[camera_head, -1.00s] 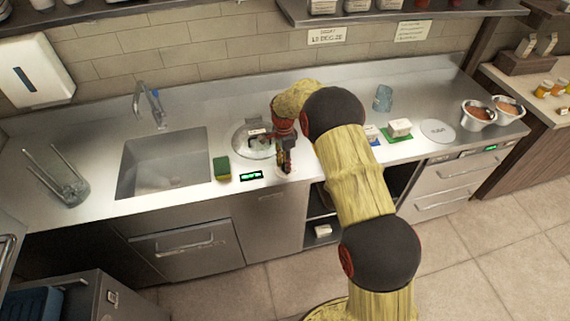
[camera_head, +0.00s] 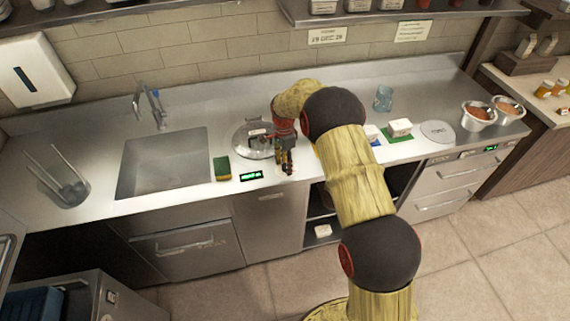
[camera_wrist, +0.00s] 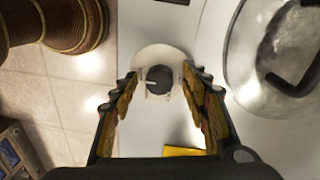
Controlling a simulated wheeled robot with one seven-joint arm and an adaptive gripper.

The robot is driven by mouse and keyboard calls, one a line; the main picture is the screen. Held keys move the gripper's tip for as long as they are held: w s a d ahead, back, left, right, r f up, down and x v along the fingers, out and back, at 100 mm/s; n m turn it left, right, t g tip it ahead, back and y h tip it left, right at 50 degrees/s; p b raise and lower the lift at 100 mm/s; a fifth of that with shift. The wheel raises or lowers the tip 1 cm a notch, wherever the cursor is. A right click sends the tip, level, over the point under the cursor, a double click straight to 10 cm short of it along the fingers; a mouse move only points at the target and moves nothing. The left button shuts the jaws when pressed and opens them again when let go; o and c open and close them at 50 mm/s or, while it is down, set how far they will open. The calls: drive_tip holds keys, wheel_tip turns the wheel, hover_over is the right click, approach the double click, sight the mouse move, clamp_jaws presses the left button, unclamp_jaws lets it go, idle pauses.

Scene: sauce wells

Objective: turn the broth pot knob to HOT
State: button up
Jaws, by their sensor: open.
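The dark round knob (camera_wrist: 159,79) sits on a pale round dial plate (camera_wrist: 152,57) in the wrist view. A light pointer mark on the knob faces left in that view. My gripper (camera_wrist: 160,88) is open, with one finger on each side of the knob and visible space between. In the head view my gripper (camera_head: 286,165) points down at the counter's front edge and hides the knob. The broth pot's round lid (camera_head: 246,146) is just left of it in the head view; it also shows in the wrist view (camera_wrist: 244,72). The dial's lettering is unreadable.
A small green-lit display (camera_head: 251,176) and a green-yellow sponge (camera_head: 222,168) lie left of my gripper. The sink (camera_head: 150,170) is further left. White blocks (camera_head: 400,127), a blue cup (camera_head: 383,98) and bowls (camera_head: 477,116) stand to the right.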

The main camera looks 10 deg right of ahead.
sight(284, 164)
wheel_tip(284, 164, up, 12)
drive_tip(key=shift+w, duration=0.35)
drive_tip(key=shift+a+f, duration=0.1)
idle(0.4)
drive_tip(key=s+f+n, duration=0.2)
drive_tip(key=s+n, duration=0.4)
drive_tip(key=n, duration=0.1)
drive_tip(key=s+r+n+t+b, duration=0.2)
drive_tip(key=s+r, duration=0.4)
drive_tip(key=s, duration=0.6)
drive_tip(key=s+r+n+t+b, duration=0.2)
drive_tip(key=s+r+n, duration=0.2)
drive_tip(key=s, duration=0.8)
drive_tip(key=s+r+n+t+b, duration=0.2)
drive_tip(key=s+r, duration=0.5)
drive_tip(key=s, duration=0.4)
drive_tip(key=shift+s+d+r+n, duration=0.3)
drive_tip(key=shift+s+r+n, duration=0.1)
drive_tip(key=shift+n, duration=0.1)
